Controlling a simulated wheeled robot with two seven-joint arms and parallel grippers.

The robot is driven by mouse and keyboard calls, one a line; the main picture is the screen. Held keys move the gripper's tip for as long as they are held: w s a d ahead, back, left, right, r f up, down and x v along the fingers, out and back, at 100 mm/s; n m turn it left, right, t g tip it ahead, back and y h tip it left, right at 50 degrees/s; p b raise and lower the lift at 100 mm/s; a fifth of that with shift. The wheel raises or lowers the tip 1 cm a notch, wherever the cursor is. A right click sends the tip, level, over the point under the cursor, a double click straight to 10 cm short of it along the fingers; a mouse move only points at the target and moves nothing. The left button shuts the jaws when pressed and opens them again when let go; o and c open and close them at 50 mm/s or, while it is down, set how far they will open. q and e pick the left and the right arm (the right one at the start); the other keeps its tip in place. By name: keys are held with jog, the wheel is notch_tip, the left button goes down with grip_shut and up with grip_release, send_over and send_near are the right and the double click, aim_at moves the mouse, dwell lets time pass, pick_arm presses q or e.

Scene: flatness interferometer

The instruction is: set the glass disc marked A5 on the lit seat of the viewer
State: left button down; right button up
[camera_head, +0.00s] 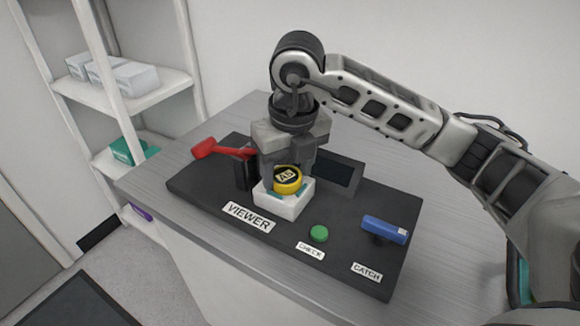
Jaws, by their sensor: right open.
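The disc marked A5 (287,181) has a yellow rim and a dark top with a pale label. It sits on the white seat block (284,204) of the viewer, where a teal strip shows along the top edge. From this angle I cannot tell whether it lies fully flat. My right gripper (287,163) points down right at the back of the disc, its grey fingers open. The disc hides part of the fingers, and I cannot tell whether they touch it. My left gripper is out of view.
The dark viewer base (210,187) carries a red lever (222,149) at left, a dark screen (338,173) behind, a green CHECK button (319,233) and a blue CATCH lever (385,229) at right. A shelf with boxes (135,77) stands left. The grey table (400,180) is clear at right.

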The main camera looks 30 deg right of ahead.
aim_at(289, 180)
jog(key=shift+s+a+f, duration=0.25)
jog(key=shift+a+f, duration=0.05)
jog(key=shift+f, duration=0.35)
notch_tip(289, 180, up, 13)
jog(key=p, duration=0.2)
jog(key=shift+s+d+r+p, duration=0.15)
jog(key=shift+s+r+p, duration=0.05)
jog(key=shift+s+p, duration=0.2)
